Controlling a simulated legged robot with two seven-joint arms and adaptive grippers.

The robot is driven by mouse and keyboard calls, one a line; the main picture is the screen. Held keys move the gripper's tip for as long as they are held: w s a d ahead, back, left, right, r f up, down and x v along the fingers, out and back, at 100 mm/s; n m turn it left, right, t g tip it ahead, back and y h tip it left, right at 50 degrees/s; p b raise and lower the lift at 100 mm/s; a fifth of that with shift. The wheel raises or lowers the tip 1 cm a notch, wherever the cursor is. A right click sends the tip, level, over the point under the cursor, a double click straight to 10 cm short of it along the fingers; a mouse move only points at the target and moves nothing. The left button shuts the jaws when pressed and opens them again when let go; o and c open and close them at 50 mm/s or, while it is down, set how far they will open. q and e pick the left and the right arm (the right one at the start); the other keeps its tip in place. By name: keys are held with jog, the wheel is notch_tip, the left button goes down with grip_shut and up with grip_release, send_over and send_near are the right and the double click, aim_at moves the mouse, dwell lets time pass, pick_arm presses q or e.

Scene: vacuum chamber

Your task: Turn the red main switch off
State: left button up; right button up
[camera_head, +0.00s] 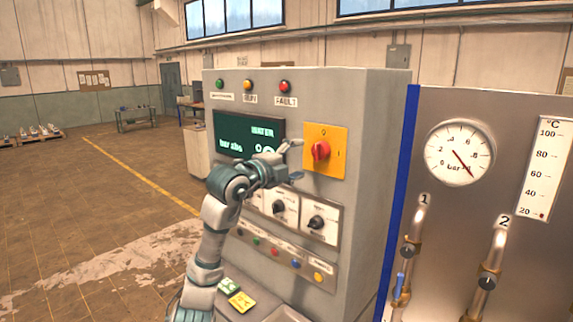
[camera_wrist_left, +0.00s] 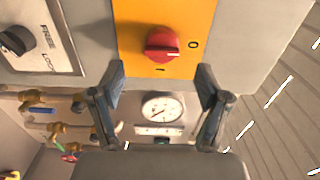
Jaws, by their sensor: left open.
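The red main switch (camera_head: 320,151) is a red rotary knob on a yellow plate (camera_head: 339,141) on the grey control cabinet's front. The plate carries the marks O at the top and I at the right. In the left wrist view the red knob (camera_wrist_left: 163,44) shows ahead, on its yellow plate (camera_wrist_left: 190,15). My left gripper (camera_head: 297,160) is just left of the knob in the head view, apart from it. In the left wrist view its two fingers (camera_wrist_left: 160,88) are spread wide with nothing between them. My right gripper is not in view.
The grey cabinet (camera_head: 360,215) also carries a dark display (camera_head: 232,134), black rotary selectors (camera_head: 316,222), coloured buttons and lamps. A panel with a round gauge (camera_head: 459,153) and pipes stands at right. Open floor (camera_head: 110,220) lies to the left.

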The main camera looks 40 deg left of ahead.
pick_arm(q)
jog(key=s, duration=0.2)
jog(key=s+a, duration=0.1)
jog(key=s, duration=0.1)
jog(key=shift+s+f, duration=0.15)
jog(key=shift+s, duration=0.1)
jog(key=shift+d, duration=0.2)
